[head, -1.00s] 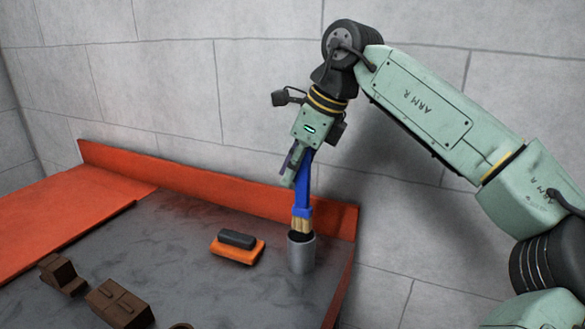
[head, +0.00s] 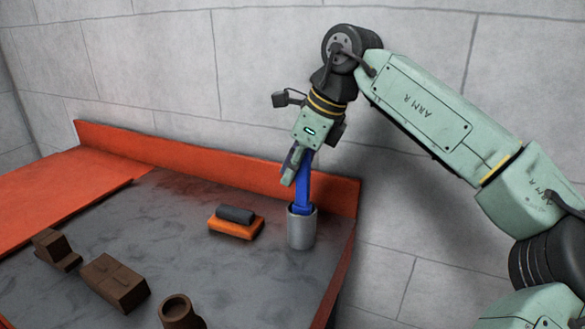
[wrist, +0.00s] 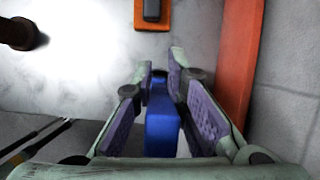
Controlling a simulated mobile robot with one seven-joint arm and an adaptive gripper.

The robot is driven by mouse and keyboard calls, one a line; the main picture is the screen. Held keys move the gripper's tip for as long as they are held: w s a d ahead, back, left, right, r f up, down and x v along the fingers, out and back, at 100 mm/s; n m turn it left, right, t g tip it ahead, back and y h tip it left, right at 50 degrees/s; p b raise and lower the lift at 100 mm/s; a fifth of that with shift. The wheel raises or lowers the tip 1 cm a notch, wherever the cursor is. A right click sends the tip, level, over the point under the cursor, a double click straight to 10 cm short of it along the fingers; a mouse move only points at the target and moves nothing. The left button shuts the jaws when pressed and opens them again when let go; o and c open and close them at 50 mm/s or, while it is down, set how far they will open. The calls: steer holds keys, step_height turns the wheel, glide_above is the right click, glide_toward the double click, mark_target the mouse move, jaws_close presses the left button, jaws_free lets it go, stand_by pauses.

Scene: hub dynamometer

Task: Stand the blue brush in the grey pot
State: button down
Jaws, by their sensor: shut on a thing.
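The blue brush (head: 304,186) is upright with its bristle end down inside the grey pot (head: 301,232). Its bristles are hidden by the pot's wall. The grey pot stands upright near the right end of the table. My gripper (head: 292,177) is shut on the upper part of the brush, above the pot's rim. In the wrist view the blue handle (wrist: 162,125) lies between the purple finger pads, and the pot is mostly hidden behind the brush and fingers.
An orange block with a dark grip (head: 235,226) lies left of the pot. Brown blocks (head: 115,284) and a brown round piece (head: 178,312) are at the front left. A red raised edge (head: 215,165) runs along the back, before a grey block wall.

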steer(key=c, duration=1.5)
jaws_free()
steer(key=shift+c, duration=0.2)
steer(key=shift+r, duration=0.1)
steer(key=v, duration=1.2)
steer(key=shift+d, duration=0.1)
